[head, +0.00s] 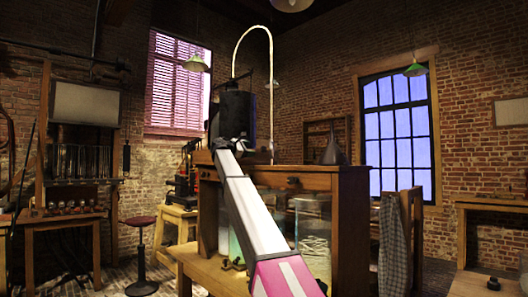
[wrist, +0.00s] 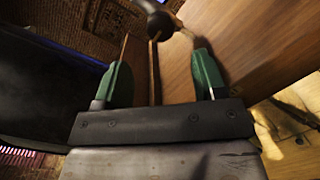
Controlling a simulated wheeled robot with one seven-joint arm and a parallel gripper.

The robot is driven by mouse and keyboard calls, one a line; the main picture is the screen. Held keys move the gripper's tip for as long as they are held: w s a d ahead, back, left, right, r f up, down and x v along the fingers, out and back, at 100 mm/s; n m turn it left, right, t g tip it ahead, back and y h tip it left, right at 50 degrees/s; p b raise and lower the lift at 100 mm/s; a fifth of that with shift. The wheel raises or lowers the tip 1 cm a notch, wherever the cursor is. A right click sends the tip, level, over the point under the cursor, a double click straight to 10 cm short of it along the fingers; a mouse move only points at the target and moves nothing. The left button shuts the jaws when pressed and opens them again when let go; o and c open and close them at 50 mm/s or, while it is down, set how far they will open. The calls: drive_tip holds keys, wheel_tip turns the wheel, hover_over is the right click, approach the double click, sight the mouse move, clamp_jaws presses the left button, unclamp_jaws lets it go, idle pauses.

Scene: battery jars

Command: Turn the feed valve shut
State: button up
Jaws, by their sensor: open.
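My gripper (wrist: 160,70) is open in the wrist view, its two green fingers apart with wood panels behind them. A dark rounded piece (wrist: 150,6) with a thin tan stem shows just beyond the fingertips at the top edge; it may be part of the feed valve, but I cannot tell. No contact with it is clear. In the head view my gripper (head: 231,143) is at the foot of a black cylindrical tank (head: 237,112), above the left end of a wooden cabinet. The valve itself cannot be made out there; my arm and gripper cover that area.
The wooden cabinet (head: 310,180) holds glass jars (head: 313,232) and carries a grey funnel (head: 333,150). A pale hooked pipe (head: 270,90) arches over the tank. A grey cloth (head: 394,255) hangs at right.

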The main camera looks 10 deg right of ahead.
sight(262, 149)
drive_tip(key=x, duration=0.9)
drive_tip(key=c, duration=0.9)
